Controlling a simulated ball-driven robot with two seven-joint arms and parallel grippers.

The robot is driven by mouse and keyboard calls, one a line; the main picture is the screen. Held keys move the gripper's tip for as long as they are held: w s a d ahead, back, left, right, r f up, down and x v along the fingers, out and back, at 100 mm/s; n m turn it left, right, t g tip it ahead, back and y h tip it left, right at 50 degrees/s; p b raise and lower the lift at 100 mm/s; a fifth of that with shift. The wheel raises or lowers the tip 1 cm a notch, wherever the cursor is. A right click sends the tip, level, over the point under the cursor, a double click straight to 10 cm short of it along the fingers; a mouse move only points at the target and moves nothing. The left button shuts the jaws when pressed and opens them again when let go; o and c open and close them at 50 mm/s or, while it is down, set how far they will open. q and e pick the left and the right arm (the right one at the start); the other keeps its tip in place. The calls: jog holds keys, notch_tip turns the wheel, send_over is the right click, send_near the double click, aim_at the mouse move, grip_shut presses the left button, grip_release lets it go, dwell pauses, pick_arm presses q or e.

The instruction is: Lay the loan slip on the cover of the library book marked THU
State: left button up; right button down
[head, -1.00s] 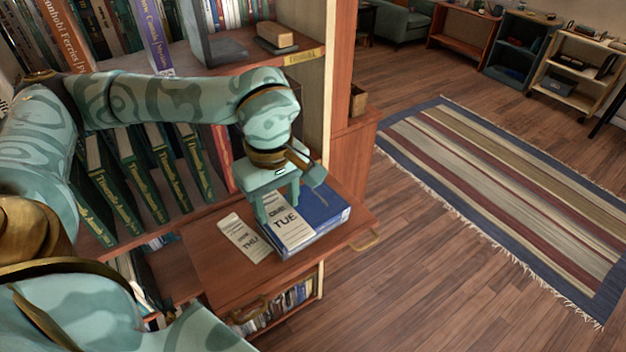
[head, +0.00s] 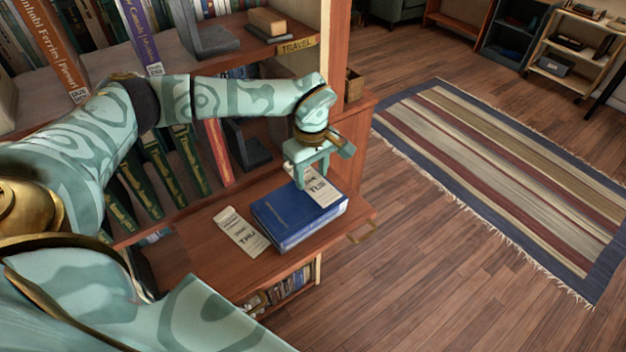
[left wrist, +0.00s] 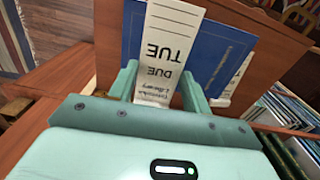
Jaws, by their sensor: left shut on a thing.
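A white slip lettered TUE (head: 323,192) is over the book's right part. My left gripper (head: 311,178) is shut on this slip, which also shows in the left wrist view (left wrist: 172,30) running between the fingers (left wrist: 158,85). Whether the slip touches the cover, I cannot tell. A second slip, lettered THU (head: 241,231), lies flat on the board just left of the book. I see no THU mark on the book. My right gripper is out of view.
The board (head: 205,255) has bare room at its left and front. Behind it stand shelves with leaning green books (head: 160,170) and a dark bookend (head: 243,145). A shelf edge labelled TRAVEL (head: 297,45) overhangs above. Open floor and a striped rug (head: 500,170) lie right.

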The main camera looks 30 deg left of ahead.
aim_at(313, 179)
pick_arm(q)
jog(key=shift+w+f, duration=0.25)
jog(key=shift+f, duration=0.15)
notch_tip(313, 179, down, 3)
jog(key=shift+w+f+p, duration=0.1)
jog(key=shift+p, duration=0.2)
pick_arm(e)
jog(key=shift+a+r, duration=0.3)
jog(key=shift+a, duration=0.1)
pick_arm(q)
jog(key=shift+f, duration=0.1)
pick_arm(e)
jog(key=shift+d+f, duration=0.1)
pick_arm(q)
jog(key=o, duration=1)
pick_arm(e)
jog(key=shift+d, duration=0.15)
